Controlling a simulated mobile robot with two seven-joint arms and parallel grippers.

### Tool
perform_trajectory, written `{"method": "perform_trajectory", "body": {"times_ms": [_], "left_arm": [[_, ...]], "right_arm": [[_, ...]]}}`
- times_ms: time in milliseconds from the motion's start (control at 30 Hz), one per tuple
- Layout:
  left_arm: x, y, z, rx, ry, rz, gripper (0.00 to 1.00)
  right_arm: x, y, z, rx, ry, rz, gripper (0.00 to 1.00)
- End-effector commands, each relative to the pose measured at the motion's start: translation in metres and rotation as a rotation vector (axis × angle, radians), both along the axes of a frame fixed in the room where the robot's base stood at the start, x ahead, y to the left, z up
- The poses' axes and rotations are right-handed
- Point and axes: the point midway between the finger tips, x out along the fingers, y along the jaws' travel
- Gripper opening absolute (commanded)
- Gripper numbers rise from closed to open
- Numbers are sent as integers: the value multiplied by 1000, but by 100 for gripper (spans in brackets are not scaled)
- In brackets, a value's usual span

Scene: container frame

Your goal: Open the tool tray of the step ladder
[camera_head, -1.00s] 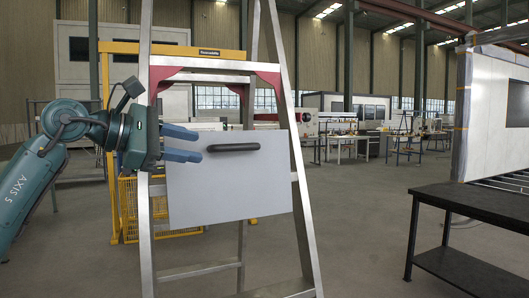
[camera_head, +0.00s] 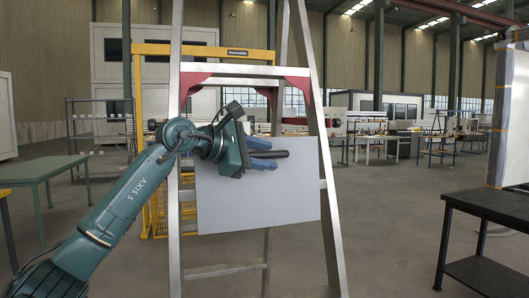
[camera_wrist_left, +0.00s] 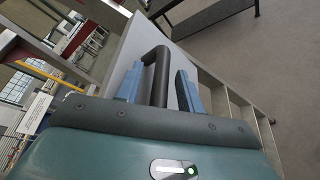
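The step ladder (camera_head: 331,215) stands upright in the head view, with silver rails and red brackets. The tool tray (camera_head: 258,207) shows as a flat grey-white panel hanging upright between the rails. Its black bar handle (camera_head: 282,153) is near the panel's top. My left gripper (camera_head: 274,154) is at the handle, its blue fingers above and below it. In the left wrist view the handle (camera_wrist_left: 156,58) runs between the two spread fingers, with gaps visible on both sides. The gripper is open around it. The gripper body hides the handle's left part. My right gripper is not in view.
A dark table (camera_head: 490,205) stands at the right, and a green table (camera_head: 45,168) at the left. A yellow frame (camera_head: 150,48) is behind the ladder. The floor between ladder and dark table is clear.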

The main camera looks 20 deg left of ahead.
Motion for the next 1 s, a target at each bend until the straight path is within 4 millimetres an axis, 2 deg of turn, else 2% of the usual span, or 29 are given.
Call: {"method": "perform_trajectory", "body": {"times_ms": [333,800,1000], "left_arm": [[4,-3,-2,1,1,0,38],[3,-3,-2,1,1,0,0],[3,-3,-2,1,1,0,0]], "right_arm": [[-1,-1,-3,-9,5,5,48],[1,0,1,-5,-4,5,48],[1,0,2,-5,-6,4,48]]}}
